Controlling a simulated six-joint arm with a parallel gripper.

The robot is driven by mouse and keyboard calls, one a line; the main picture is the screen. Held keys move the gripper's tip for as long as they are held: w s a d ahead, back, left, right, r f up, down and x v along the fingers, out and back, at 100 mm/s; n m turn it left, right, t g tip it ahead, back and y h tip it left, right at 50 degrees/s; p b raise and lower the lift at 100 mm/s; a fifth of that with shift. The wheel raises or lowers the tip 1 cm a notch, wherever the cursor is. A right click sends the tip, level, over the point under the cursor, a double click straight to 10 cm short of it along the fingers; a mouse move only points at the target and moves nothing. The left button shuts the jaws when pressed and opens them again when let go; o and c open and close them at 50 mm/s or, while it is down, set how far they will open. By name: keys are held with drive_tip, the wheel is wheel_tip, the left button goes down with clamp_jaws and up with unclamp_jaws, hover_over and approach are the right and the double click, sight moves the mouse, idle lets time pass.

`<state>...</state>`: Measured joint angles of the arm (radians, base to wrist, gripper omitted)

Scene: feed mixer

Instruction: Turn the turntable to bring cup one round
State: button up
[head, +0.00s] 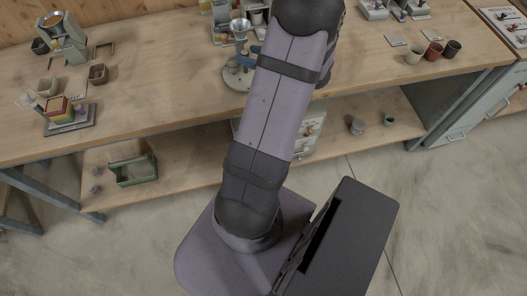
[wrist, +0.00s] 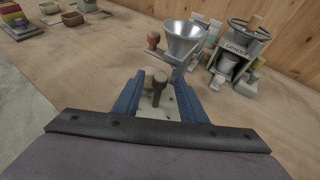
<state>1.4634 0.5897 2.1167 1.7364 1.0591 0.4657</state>
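My gripper (wrist: 160,92) shows in the wrist view with its two blue fingers apart. A brown knob on a short post (wrist: 159,80) stands between the fingers, with gaps visible on both sides. Pale surface, probably part of the turntable (wrist: 146,103), shows under the post; the rest is hidden by my fingers. A metal funnel (wrist: 183,40) stands just beyond. I cannot tell which cup is cup one.
A machine labelled grinder (wrist: 229,66) stands right of the funnel in the wrist view. A block stack (head: 61,108) lies at the left. The bench (head: 170,95) between is clear.

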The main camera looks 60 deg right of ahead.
drive_tip(key=b+v, duration=0.1)
drive_tip(key=v, duration=0.6)
drive_tip(key=s+a+f+n+g+y+b, duration=0.1)
drive_tip(key=s+a+f+n+g+y, duration=0.2)
drive_tip(key=a+f+n, duration=0.4)
drive_tip(key=s+a+f+n+g+y+b, duration=0.1)
drive_tip(key=s+a+f+n+g+y, duration=0.3)
drive_tip(key=a+n, duration=0.6)
drive_tip(key=shift+s+a+f+g, duration=0.8)
drive_tip(key=shift+s+f+g, duration=0.5)
drive_tip(key=shift+s+f, duration=0.7)
drive_tip(key=shift+w+f, duration=0.2)
drive_tip(key=shift+w, duration=0.05)
